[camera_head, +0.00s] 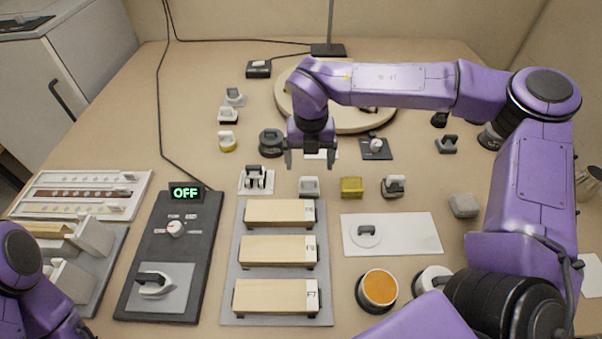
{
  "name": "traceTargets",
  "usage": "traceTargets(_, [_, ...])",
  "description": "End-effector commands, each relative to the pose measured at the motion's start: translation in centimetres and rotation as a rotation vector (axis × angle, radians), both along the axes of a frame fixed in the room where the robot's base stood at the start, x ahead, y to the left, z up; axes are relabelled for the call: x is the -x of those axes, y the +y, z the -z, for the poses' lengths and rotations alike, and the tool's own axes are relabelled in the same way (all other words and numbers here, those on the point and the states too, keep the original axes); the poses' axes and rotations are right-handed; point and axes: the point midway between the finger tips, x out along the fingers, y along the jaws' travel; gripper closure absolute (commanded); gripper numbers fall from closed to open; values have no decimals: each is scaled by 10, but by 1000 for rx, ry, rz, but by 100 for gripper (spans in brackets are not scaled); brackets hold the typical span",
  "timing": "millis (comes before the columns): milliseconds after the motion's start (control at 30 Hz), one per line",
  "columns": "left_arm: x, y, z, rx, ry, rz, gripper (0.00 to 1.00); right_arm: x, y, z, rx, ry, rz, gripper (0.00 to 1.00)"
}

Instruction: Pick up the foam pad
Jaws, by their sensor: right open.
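No label marks the foam pad, so I cannot tell for sure which object it is. A small yellow block (352,187) sits on the bench right of centre, and a rounded grey block (463,205) sits farther right. Either could be foam. My right gripper (311,158) is open, pointing down above the bench, behind and to the left of the yellow block.
A grey board (228,275) with several wooden blocks and a black panel (132,290) with an OFF display (185,192) fill the front left. A white plate (420,235) and an orange-topped cup (379,288) are at front right. A round wooden disc (290,105) lies behind my right gripper.

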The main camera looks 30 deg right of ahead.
Motion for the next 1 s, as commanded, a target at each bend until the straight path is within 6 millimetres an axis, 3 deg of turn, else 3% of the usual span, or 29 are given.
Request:
traceTargets(100, [1,0,0,0,1,0,57,1,0,25,0,4,-1,13])
traceTargets(500, [0,0,-5,1,1,0,57,-4,-2,85,0,4,0,13])
traceTargets(800, [0,0,-5,0,0,0,57,-5,-2,94,0,0,0,13])
traceTargets(867, [0,0,-5,0,0,0,57,-5,-2,94,0,0,0,29])
traceTargets(1000, [0,0,-5,0,0,0,57,-5,-2,94,0,0,0,72])
